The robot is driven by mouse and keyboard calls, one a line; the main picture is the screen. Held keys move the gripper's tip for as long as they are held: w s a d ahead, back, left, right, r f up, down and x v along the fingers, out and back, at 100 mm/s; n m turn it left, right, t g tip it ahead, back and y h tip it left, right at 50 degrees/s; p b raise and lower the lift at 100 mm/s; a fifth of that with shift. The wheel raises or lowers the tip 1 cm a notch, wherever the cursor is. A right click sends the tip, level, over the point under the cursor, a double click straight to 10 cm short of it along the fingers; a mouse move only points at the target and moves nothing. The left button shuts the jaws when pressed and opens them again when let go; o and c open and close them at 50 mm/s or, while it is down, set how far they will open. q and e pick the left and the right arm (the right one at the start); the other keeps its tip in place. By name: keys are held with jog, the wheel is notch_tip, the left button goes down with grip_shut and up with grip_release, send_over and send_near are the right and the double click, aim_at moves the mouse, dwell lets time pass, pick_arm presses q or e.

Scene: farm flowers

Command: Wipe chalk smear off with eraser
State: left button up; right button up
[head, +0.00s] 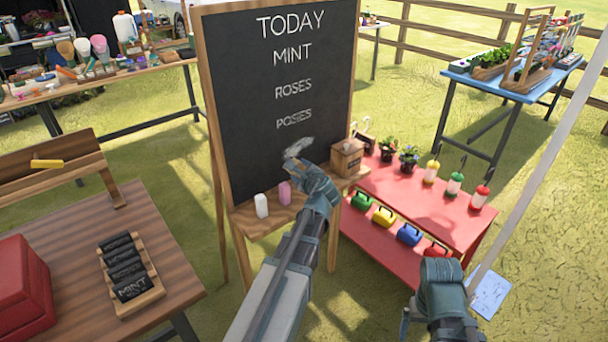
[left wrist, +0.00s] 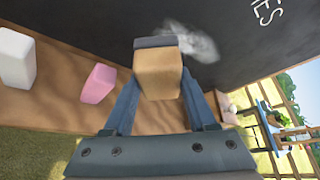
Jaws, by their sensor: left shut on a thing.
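The chalkboard (head: 255,130) stands upright in a wooden frame with TODAY, MINT, ROSES and POSIES in white. A whitish chalk smear (head: 298,145) lies low on it, below POSIES; it also shows in the left wrist view (left wrist: 198,44). My left gripper (head: 301,168) is at the smear's lower edge. In the left wrist view it is shut on the eraser (left wrist: 158,75), a wooden block with a dark pad. The pad is at the board, overlapping the smear's left part; contact is hard to judge. My right gripper (head: 440,275) is low at right, its fingers unclear.
The board's wooden ledge (head: 243,222) holds a white chalk piece (head: 261,206), a pink one (head: 285,192) and a wooden box (head: 346,158). A red stand (head: 430,205) with pots, bottles and watering cans is at right. A brown table (head: 165,260) is at left.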

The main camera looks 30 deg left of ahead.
pick_arm(q)
jog(key=shift+w+a, duration=0.35)
jog(key=shift+a, duration=0.45)
jog(key=shift+w+a, duration=0.3)
jog(key=shift+a, duration=0.5)
jog(key=shift+w+a, duration=0.2)
jog(key=shift+a, duration=0.25)
jog(key=shift+w+a, duration=0.2)
jog(key=shift+a, duration=0.25)
jog(key=shift+w, duration=0.1)
jog(key=shift+w+d, duration=0.4)
jog(key=shift+w, duration=0.35)
jog(key=shift+w+d, duration=0.4)
jog(key=shift+w, duration=0.35)
jog(key=shift+w+d, duration=0.15)
jog(key=shift+w, duration=0.45)
jog(key=shift+w+d, duration=0.15)
jog(key=shift+w, duration=0.4)
jog(key=shift+w+d, duration=0.25)
jog(key=shift+w, duration=0.3)
jog(key=shift+w, duration=0.1)
jog(key=shift+w+d, duration=0.35)
jog(key=shift+w, duration=0.45)
jog(key=shift+w+d, duration=0.35)
jog(key=shift+w, duration=0.4)
